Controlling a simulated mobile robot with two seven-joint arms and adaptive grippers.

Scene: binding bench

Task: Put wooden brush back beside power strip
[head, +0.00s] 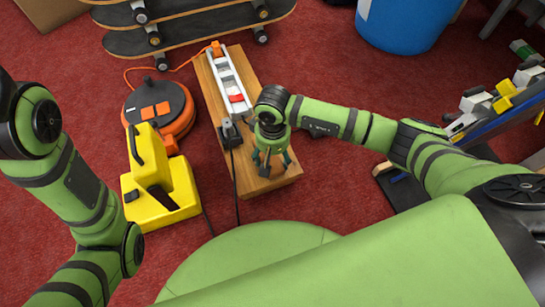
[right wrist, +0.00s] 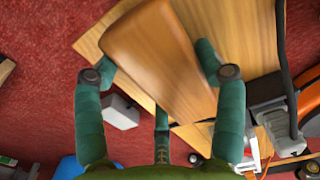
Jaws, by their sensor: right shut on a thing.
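The wooden brush shows in the right wrist view as a smooth, rounded brown block (right wrist: 160,60) between the green fingers. My right gripper (head: 267,165) is shut on it, low over the front end of the wooden bench (head: 266,183). In the head view the gripper and wrist hide most or all of the brush; I cannot tell whether it touches the bench top. The white power strip (head: 229,80) with red parts lies along the bench's far part, beyond my gripper. Its edge shows in the right wrist view (right wrist: 252,150). My left gripper is out of view.
A black plug-like block (head: 230,133) with a dark cable sits at the bench's left edge. An orange cable reel (head: 175,125) and a yellow case (head: 160,190) stand left. Skateboards (head: 190,30) lie behind, a blue barrel (head: 400,22) back right. Red carpet surrounds the bench.

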